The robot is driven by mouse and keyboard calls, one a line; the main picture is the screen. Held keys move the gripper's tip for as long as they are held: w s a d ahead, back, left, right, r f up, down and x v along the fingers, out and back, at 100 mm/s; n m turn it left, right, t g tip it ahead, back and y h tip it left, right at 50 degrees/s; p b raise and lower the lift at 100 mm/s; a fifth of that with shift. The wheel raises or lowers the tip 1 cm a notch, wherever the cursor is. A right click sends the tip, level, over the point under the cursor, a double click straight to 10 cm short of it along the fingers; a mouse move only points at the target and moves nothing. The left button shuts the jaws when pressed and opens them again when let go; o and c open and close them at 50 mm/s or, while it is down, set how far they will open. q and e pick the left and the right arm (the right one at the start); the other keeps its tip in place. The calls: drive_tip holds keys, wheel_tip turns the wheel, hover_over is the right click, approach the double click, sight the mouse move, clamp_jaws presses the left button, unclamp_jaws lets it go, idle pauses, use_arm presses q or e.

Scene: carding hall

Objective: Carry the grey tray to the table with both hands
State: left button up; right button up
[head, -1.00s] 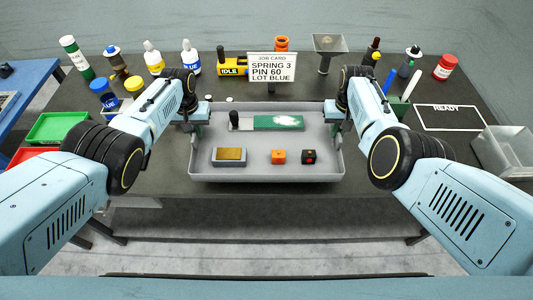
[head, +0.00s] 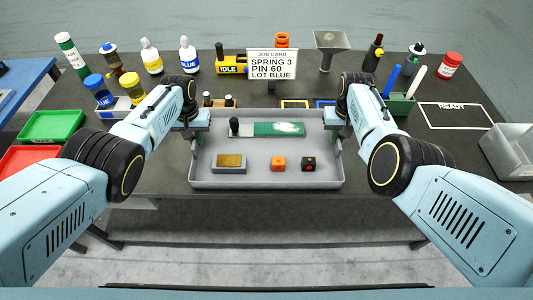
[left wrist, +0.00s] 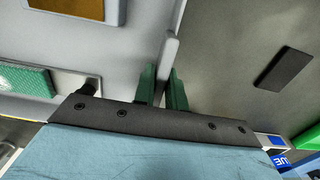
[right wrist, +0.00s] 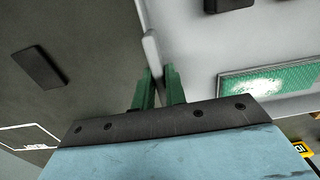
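The grey tray (head: 265,182) is level over the dark table top (head: 400,165), near its front edge. I cannot tell whether its underside touches the table. My right gripper (right wrist: 158,88) is shut on the right wall likewise.
A job card (head: 272,63) and several bottles stand behind the tray. A green bin (head: 52,126) and a red bin are at left. A READY outline (head: 455,115) and a clear bin (head: 510,150) are at right. Dark flat rectangles lie beside the tray in both wrist views.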

use_arm(q)
drive_tip(key=o, duration=0.4)
drive_tip(key=shift+r, duration=0.1)
drive_tip(key=shift+c, duration=0.2)
use_arm(e)
drive_tip(key=o, duration=0.4)
drive_tip(key=shift+r, duration=0.1)
drive_tip(key=shift+c, duration=0.2)
use_arm(q)
drive_tip(key=shift+r, duration=0.1)
use_arm(e)
drive_tip(key=shift+r, duration=0.4)
use_arm(q)
wheel_tip(320, 180, up, 12)
use_arm(e)
wheel_tip(320, 180, up, 11)
